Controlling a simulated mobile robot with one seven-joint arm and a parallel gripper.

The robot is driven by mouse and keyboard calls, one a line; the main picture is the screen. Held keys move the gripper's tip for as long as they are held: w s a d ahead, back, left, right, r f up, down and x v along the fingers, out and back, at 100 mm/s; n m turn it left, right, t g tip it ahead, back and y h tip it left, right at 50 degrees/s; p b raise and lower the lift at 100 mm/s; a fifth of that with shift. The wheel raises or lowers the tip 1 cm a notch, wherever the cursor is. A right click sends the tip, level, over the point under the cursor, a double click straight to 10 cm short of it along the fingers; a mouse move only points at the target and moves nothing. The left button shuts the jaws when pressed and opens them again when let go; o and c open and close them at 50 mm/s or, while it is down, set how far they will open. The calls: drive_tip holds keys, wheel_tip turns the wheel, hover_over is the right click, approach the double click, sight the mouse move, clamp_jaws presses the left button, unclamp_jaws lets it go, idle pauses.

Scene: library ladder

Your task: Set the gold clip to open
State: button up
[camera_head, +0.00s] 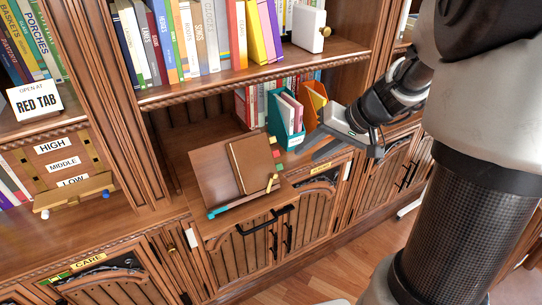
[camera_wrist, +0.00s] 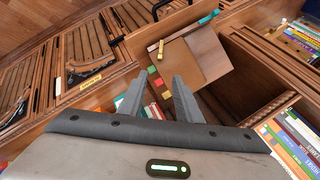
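The gold clip (camera_head: 271,183) is a small bar at the lower right corner of a closed brown book (camera_head: 248,163), which lies on a tilted wooden board (camera_head: 212,178). The clip also shows in the wrist view (camera_wrist: 161,48), beyond my fingertips. Green (camera_head: 279,166), red (camera_head: 277,153) and yellow (camera_head: 273,140) tabs stick out from the book's right edge. My gripper (camera_head: 308,149) is open and empty, to the right of the book and tabs and apart from them. In the wrist view its two fingers (camera_wrist: 159,74) stand apart with the tabs seen between them.
A teal file holder (camera_head: 283,116) and an orange one (camera_head: 312,100) stand behind the board, close to my gripper. A teal-and-grey stick (camera_head: 232,207) lies along the board's lower edge. A sign (camera_head: 36,101) at left reads "OPEN AT RED TAB". Cabinets with black handles are below.

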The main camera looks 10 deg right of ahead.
sight(276, 175)
drive_tip(key=b+x, duration=0.1)
drive_tip(key=x, duration=1.4)
drive_tip(key=shift+w+a+f, duration=0.15)
drive_tip(key=shift+f, duration=0.15)
clamp_jaws()
